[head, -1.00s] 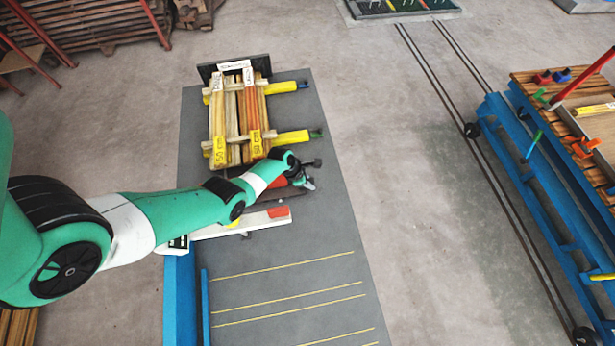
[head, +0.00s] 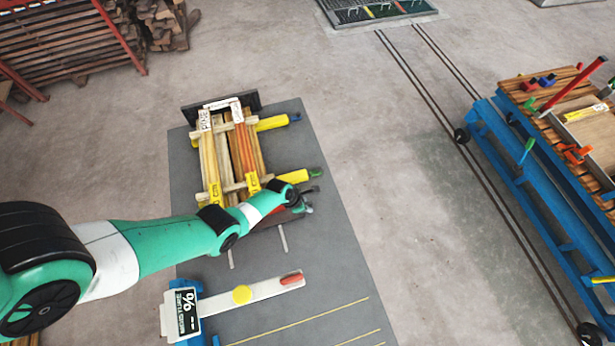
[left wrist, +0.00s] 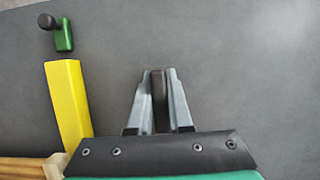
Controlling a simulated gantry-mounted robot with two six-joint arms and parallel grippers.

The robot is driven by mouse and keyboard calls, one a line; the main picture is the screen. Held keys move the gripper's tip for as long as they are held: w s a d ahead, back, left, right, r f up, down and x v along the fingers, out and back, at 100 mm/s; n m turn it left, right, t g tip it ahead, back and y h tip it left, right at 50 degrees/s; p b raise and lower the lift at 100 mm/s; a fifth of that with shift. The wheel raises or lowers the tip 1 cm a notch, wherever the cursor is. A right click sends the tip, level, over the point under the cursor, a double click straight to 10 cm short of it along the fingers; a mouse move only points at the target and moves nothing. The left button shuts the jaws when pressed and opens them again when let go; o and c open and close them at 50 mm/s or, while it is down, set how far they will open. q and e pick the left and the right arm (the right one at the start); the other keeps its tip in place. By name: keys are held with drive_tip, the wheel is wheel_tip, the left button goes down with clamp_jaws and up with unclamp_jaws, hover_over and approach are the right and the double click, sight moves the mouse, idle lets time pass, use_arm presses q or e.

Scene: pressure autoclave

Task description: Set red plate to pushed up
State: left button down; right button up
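The red plate (head: 266,217) lies just below the wood stack in the head view, mostly hidden under my left wrist. My left gripper (head: 307,199) is at its right end. In the left wrist view, my left gripper's (left wrist: 160,75) two grey fingers close on both sides of a dark upright bar (left wrist: 160,98), which appears to be the plate's handle. The plate itself is hidden there by the gripper body. My right gripper is not in view.
The wood stack (head: 232,155) has yellow poles; one, the lower yellow pole (head: 292,177), ends close to my gripper and shows in the left wrist view (left wrist: 66,100). A white lever arm (head: 262,289) with a red tip lies below.

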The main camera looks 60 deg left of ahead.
use_arm(q)
drive_tip(key=c, duration=0.8)
unclamp_jaws()
drive_tip(key=shift+c, duration=0.2)
drive_tip(key=p+v, duration=0.9)
drive_tip(key=v, duration=0.2)
drive_tip(key=shift+r, duration=0.3)
drive_tip(key=shift+s, duration=0.15)
